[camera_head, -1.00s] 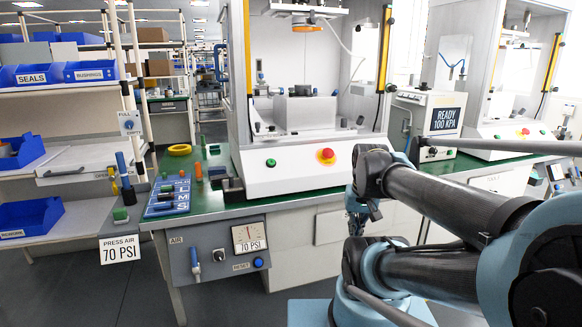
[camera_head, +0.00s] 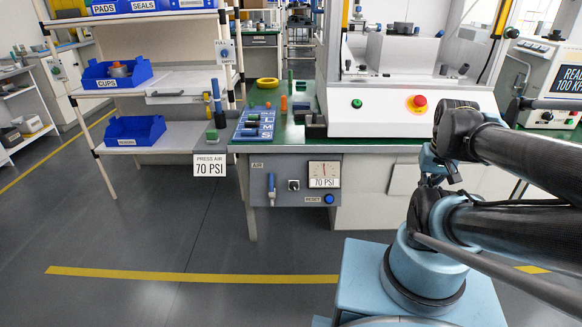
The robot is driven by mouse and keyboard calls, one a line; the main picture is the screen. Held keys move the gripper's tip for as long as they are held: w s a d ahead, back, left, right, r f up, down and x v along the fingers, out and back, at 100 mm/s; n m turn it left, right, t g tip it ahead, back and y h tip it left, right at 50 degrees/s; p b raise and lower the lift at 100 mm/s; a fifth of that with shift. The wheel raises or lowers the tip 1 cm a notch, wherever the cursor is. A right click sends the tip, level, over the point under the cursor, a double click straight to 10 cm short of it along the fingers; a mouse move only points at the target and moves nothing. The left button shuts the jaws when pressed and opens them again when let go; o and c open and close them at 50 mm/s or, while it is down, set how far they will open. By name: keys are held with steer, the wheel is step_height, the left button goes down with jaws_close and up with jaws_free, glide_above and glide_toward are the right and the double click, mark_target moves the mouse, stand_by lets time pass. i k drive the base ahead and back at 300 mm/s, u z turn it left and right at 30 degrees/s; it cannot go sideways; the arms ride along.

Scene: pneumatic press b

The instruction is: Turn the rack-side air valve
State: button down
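A blue lever (camera_head: 216,90) stands upright at the right end of the rack, above a dark cylinder and a small green-topped part (camera_head: 211,134). A sign (camera_head: 209,166) reading PRESS AIR 70 PSI hangs below it. A second blue lever (camera_head: 271,187) points up and down on the grey AIR panel (camera_head: 258,168) under the bench. The panel's gauge (camera_head: 324,174) is labelled 70 PSI. My gripper (camera_head: 429,180) is small and mostly hidden by my folded arm at the right, far from both levers. Its fingers cannot be made out.
The rack (camera_head: 172,131) with blue bins is at left. The green bench (camera_head: 297,131) carries the press (camera_head: 372,112) and a blue tool tray (camera_head: 254,126). A knob and a blue RESET button (camera_head: 329,199) sit on the panel. The grey floor (camera_head: 150,225) in front is clear.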

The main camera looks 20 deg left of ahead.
mark_target(271, 194)
steer(key=z, duration=0.8)
steer(key=k, duration=0.4)
steer(key=u, duration=2)
